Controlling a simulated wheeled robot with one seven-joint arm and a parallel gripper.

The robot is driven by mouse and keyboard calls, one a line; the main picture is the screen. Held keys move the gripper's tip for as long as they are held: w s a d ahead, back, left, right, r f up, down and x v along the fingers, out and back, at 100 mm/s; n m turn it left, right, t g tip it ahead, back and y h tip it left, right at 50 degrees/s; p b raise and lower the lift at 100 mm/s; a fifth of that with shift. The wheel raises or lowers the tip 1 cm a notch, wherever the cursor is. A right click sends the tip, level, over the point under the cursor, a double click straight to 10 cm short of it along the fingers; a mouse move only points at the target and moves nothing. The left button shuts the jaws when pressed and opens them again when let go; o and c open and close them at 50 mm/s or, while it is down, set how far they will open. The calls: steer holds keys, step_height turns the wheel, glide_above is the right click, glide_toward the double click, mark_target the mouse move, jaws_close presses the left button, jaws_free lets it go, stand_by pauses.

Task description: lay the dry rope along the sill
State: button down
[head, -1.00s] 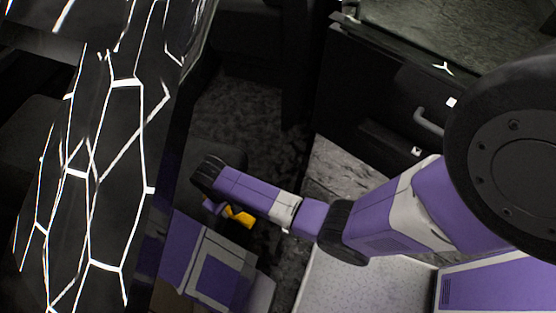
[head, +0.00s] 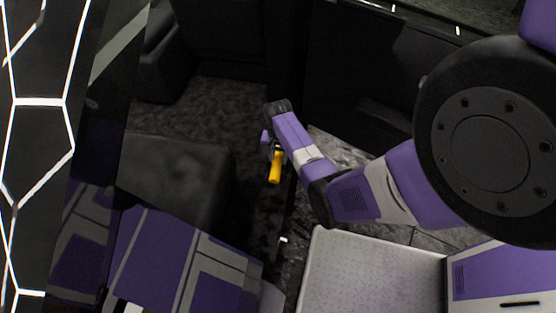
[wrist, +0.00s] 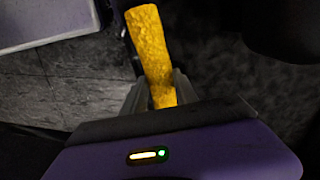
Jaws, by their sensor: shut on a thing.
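The dry rope (head: 275,167) is a short, thick yellow piece with a rough surface. It hangs below my gripper (head: 273,145) in the head view, close to the dark car interior. In the wrist view the rope (wrist: 151,48) stands out beyond the fingers, and my gripper (wrist: 158,88) is shut around its near end. The far end of the rope is free and appears to touch nothing. The sill is hard to make out; a dark strip (head: 282,205) runs below the rope between the carpet and the paved floor.
A dark seat (head: 175,175) is left of the rope, with mottled carpet (head: 225,115) behind it. A dark open door panel (head: 365,75) stands at upper right. Glossy black bodywork (head: 35,150) reflecting white hexagonal lines fills the left edge. Grey paved floor (wrist: 45,90) shows in the wrist view.

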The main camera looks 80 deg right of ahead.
steer(key=shift+r+p, duration=0.1)
steer(key=shift+p, duration=0.2)
step_height(320, 180, down, 9)
steer(key=b, duration=0.7)
steer(key=shift+f+b, duration=0.45)
steer(key=shift+f, duration=0.1)
stand_by(0.5)
steer(key=c, duration=0.9)
jaws_free()
steer(key=shift+r+p, duration=1.35)
steer(key=shift+r, duration=2.55)
